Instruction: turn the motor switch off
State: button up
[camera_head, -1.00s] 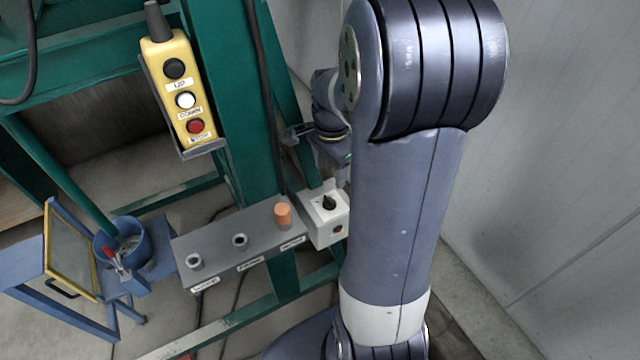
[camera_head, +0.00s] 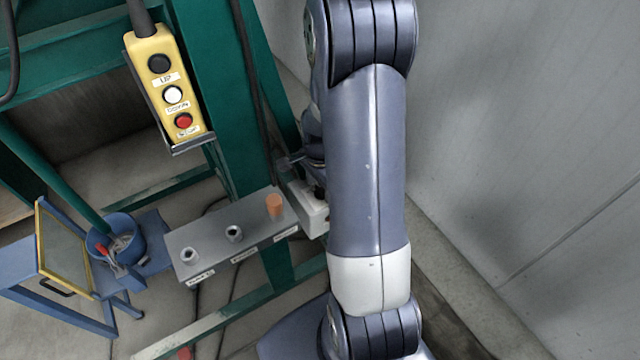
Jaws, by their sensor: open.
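The motor switch is probably the small white box (camera_head: 308,212) on the green frame, just right of the grey holder. Its right part is hidden behind my arm, and only a bit of its dark knob (camera_head: 319,192) shows, so I cannot tell the knob's position. My gripper (camera_head: 291,161) shows only as a dark piece sticking out left of my arm, just above the box in the picture. The rest of it is hidden. It is open, and I see nothing held in it. I cannot tell whether it touches the box.
A grey holder (camera_head: 215,255) with two empty-looking sockets and an orange plug (camera_head: 274,206) is left of the box. A yellow button pendant (camera_head: 165,90) hangs on the green post (camera_head: 222,100). A blue bucket (camera_head: 115,240) stands lower left. A grey wall (camera_head: 520,150) is at right.

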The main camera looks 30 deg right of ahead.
jog(key=shift+c, duration=0.4)
jog(key=c, duration=0.9)
jog(key=shift+n, duration=0.3)
jog(key=shift+n+b, duration=0.7)
jog(key=shift+n, duration=0.2)
jog(key=shift+n+b, duration=0.55)
jog(key=shift+n, duration=1.05)
jog(key=o, duration=1)
jog(key=shift+s, duration=0.1)
